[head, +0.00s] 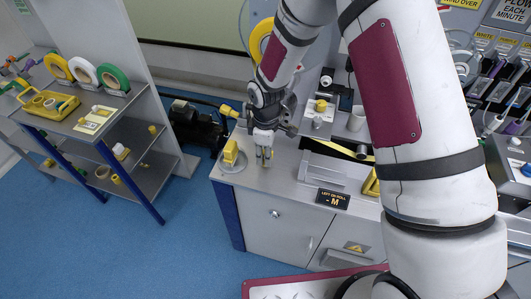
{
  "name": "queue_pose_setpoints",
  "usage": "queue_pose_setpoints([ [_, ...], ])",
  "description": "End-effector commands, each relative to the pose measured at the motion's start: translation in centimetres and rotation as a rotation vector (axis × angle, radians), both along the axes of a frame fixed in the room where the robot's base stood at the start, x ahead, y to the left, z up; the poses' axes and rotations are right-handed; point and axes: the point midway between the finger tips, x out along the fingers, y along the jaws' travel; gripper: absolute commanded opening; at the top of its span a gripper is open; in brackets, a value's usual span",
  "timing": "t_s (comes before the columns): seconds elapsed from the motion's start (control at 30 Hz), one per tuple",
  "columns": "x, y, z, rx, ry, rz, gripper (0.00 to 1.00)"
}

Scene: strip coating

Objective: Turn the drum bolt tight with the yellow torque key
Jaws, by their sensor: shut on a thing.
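My gripper (264,157) points down over the left end of the grey bench top. It is shut, and slivers of yellow show at its fingers, which fits the yellow torque key; most of the held thing is hidden by the fingers. A yellow upright piece (230,152) stands on a round grey base just left of my gripper, apart from it. I cannot make out the drum bolt in this view.
The grey bench (286,172) carries a black "LEFT UN-ROLL" sign (333,199) and a grey block (322,169). A shelf rack (113,104) with tape rolls stands at the left. Blue floor (190,238) is clear between them. My arm hides the right part of the bench.

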Motion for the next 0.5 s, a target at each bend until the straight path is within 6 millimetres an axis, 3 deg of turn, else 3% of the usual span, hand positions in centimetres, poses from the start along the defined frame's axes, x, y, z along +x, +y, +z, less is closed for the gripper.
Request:
queue_pose_setpoints([
  [0.5,0.0,0.0,-1.1,0.000,0.000,0.001,0.00],
])
